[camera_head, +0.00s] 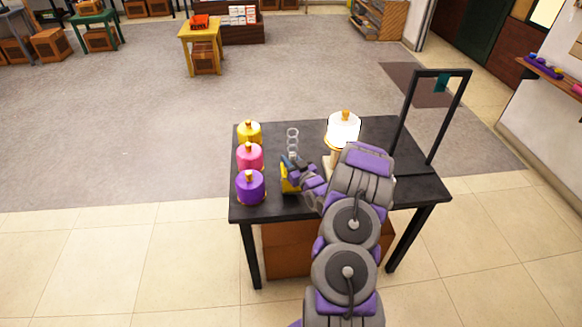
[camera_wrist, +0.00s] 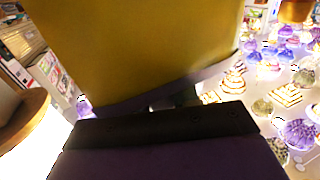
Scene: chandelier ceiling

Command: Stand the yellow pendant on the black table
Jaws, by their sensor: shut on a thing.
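A yellow round pendant (camera_head: 249,131) with a gold knob stands upright on the black table (camera_head: 372,186), at its back left. My gripper (camera_head: 292,176) is low over the table's middle, to the right of that pendant and apart from it. A yellow piece (camera_head: 287,184) shows at my gripper. In the wrist view a broad yellow surface (camera_wrist: 140,50) fills the top, close to my dark-edged purple jaw. My gripper is shut on this yellow thing, mostly hidden in the head view; I cannot tell its full shape. Clear stacked rings (camera_head: 292,142) rise just behind my gripper; their support is hidden.
A pink pendant (camera_head: 250,156) and a purple pendant (camera_head: 250,187) stand along the left side. A glowing white lamp (camera_head: 344,128) is close right of my gripper, also at left in the wrist view (camera_wrist: 48,145). A black upright frame (camera_head: 405,110) edges the table's right.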

